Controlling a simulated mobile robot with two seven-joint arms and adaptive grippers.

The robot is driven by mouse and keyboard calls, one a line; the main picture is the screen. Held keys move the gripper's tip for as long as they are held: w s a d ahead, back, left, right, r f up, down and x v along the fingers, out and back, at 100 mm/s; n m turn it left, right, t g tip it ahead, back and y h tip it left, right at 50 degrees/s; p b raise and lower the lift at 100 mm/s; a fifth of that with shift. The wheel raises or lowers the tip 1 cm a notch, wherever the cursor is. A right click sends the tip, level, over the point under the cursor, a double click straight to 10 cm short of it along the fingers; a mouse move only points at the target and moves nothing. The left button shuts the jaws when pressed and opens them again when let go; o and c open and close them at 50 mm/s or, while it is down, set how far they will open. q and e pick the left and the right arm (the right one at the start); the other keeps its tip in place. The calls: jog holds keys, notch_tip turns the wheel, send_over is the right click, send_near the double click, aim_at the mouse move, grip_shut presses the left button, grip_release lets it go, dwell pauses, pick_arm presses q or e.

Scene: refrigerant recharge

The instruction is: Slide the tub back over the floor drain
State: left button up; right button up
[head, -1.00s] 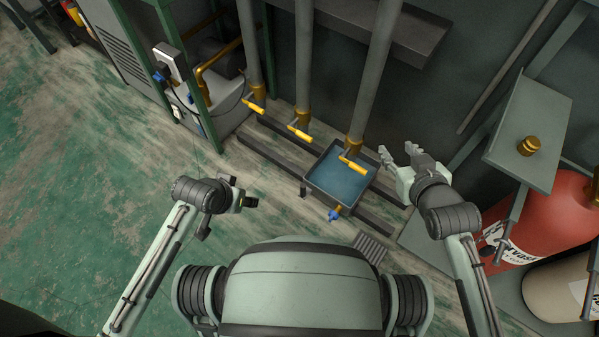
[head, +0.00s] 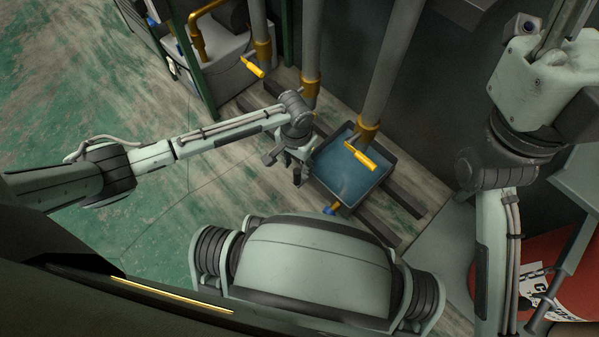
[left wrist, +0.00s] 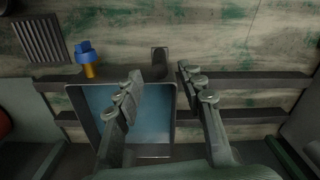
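The grey tub (head: 372,189), with blue liquid in it, sits on dark floor rails under a pipe with a yellow-handled valve (head: 361,156). Its blue-handled tap (head: 331,209) also shows in the left wrist view (left wrist: 88,54). My left gripper (head: 294,174) is low at the tub's left side in the head view. In the left wrist view its fingers (left wrist: 158,84) are open, with a dark upright tab (left wrist: 160,62) at the tub's edge showing between them. The floor drain grate (left wrist: 40,38) lies apart from the tub. My right gripper (head: 558,38) is raised near the camera; its fingers are unclear.
Two more pipes with yellow valves (head: 252,68) stand left of the tub. A red cylinder (head: 562,275) is at the lower right. Open green floor (head: 110,100) lies to the left. My body hides the grate in the head view.

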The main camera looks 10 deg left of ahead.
pick_arm(q)
notch_tip(320, 180, down, 5)
jog(key=shift+f+b, duration=0.15)
jog(key=shift+b, duration=0.8)
grip_shut()
